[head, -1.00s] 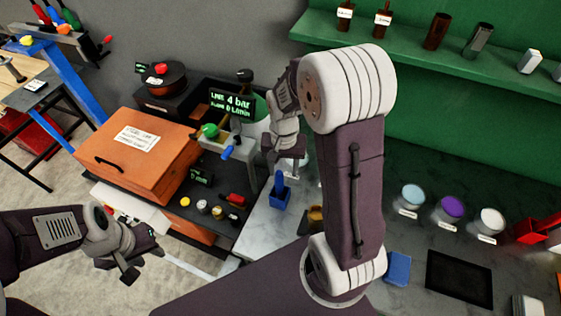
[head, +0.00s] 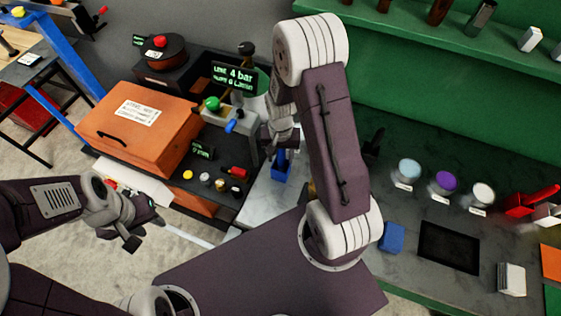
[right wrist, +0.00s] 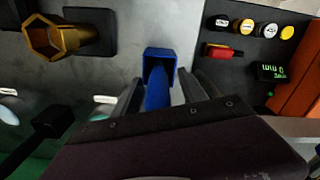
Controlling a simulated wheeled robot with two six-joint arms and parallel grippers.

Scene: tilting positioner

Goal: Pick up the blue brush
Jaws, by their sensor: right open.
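The blue brush (head: 281,155) stands upright in a blue square holder (head: 281,174) on the pale worktop. In the right wrist view its blue handle (right wrist: 157,93) rises from the holder (right wrist: 160,56) toward me, between the two dark fingers. My right gripper (right wrist: 160,94) is open, with a finger on each side of the brush; I cannot tell whether either finger touches it. In the head view my right gripper (head: 283,140) is over the brush and hides its top. My left gripper (head: 143,228) is open and empty, low at the left, well away from the brush.
A brass hexagonal cup (right wrist: 60,38) is beside the holder. A dark panel with several knobs (head: 205,179) and a red-handled item (head: 238,172) lies on the other side. An orange case (head: 140,118) is further left. Lidded jars (head: 445,182) stand at right.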

